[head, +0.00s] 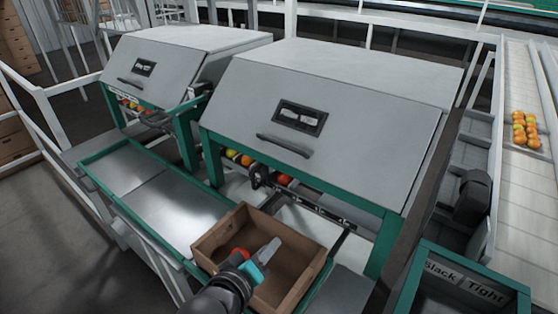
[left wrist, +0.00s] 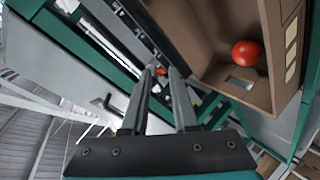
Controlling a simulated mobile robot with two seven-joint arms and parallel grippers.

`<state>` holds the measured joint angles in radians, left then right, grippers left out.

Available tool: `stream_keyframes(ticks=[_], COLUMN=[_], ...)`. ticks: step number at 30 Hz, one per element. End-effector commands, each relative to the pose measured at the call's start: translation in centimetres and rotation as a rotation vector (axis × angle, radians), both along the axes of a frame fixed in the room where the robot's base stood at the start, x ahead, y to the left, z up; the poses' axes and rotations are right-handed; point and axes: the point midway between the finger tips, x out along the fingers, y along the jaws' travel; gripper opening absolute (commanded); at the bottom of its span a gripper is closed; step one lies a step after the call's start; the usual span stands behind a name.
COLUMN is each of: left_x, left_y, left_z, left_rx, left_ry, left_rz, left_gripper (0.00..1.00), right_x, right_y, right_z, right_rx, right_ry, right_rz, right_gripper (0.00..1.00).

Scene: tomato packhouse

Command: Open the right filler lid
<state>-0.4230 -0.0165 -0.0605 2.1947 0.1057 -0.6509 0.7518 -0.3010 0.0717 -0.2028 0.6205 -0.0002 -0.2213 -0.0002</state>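The right filler lid (head: 375,120) is a large grey sloping panel and is closed. It has a dark bar handle (head: 284,145) near its lower edge and a dark framed window (head: 300,117) above that. My left gripper (head: 272,245) is over the cardboard box in front of the right filler, below and apart from the handle. In the left wrist view my left gripper (left wrist: 163,70) shows two fingers with an empty gap between them. The lid handle cannot be made out for sure there. My right gripper is not in view.
The cardboard box (head: 217,233) holds a red tomato (head: 240,252), also seen in the left wrist view (left wrist: 246,53). The left filler lid (head: 170,60) is closed. Green frame posts (head: 385,245) flank the right filler. A green-rimmed bin (head: 420,250) stands at right.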

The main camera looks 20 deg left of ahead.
Motion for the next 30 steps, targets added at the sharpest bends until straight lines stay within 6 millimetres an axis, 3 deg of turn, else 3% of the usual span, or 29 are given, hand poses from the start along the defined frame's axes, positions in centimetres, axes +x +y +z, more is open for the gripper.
stream_keyframes(ticks=[3, 6, 12, 20, 30], left_x=[2.8, 4.2, 5.2, 6.1, 10.6], left_y=[0.4, 1.0, 2.2, 2.7, 2.9], left_z=[3.1, 5.5, 8.7, 9.8, 10.5], left_rx=[-0.244, -0.43, -0.685, -0.765, -0.762], left_ry=[-0.177, -0.31, -0.491, -0.552, -0.552], left_rz=[0.122, 0.194, 0.263, 0.277, 0.277], left_gripper=[0.27, 0.27, 0.27, 0.27, 0.27], right_x=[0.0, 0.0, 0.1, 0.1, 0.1], right_y=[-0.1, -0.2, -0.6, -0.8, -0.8], right_z=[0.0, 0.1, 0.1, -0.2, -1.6], right_rx=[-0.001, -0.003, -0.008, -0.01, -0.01], right_ry=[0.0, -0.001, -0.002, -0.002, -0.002], right_rz=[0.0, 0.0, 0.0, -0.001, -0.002], right_gripper=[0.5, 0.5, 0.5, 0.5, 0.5])
